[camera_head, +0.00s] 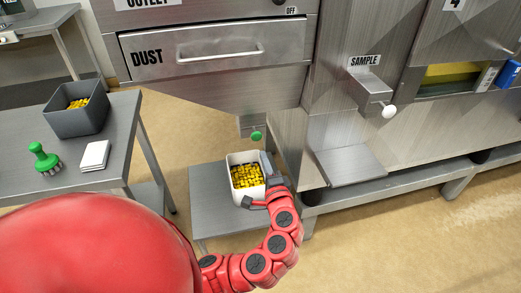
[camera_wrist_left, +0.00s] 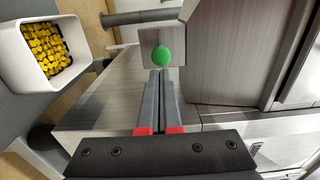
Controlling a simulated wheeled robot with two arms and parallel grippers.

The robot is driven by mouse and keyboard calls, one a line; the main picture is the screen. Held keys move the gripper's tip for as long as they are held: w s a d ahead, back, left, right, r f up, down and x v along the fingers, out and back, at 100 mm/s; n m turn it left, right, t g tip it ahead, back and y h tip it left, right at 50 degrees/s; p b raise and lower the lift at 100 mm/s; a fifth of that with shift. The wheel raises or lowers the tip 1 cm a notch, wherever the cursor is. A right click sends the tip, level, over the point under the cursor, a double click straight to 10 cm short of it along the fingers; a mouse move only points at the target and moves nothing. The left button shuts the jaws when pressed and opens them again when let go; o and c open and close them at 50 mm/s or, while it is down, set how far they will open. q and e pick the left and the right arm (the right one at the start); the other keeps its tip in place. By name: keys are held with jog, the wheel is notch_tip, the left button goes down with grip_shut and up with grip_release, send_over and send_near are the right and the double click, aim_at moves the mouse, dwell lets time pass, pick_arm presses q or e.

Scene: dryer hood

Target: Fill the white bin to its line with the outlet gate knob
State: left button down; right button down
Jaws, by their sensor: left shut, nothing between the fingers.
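The white bin (camera_head: 246,187) stands on a low grey stand below the outlet, holding yellow pieces. It also shows at the upper left of the left wrist view (camera_wrist_left: 22,67), where part of a dark line shows on its inner wall just above the pieces. The green outlet gate knob (camera_head: 256,136) is on a small grey outlet block above the bin; in the left wrist view the knob (camera_wrist_left: 162,56) is just beyond my fingertips. My left gripper (camera_head: 266,160) is shut and empty, beside the bin's right side and below the knob. Whether it touches the knob is unclear.
The low stand (camera_head: 208,212) has bare surface left of the bin. A table at left holds a grey crate (camera_head: 72,120) of yellow pieces, a green-handled tool (camera_head: 43,157) and white cards (camera_head: 95,155). At right are the sample spout (camera_head: 372,88), its white knob (camera_head: 389,111) and a shelf (camera_head: 350,165).

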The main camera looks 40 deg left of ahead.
pick_arm(q)
jog(key=v, duration=0.4)
jog(key=shift+r, duration=0.1)
dwell(1.1)
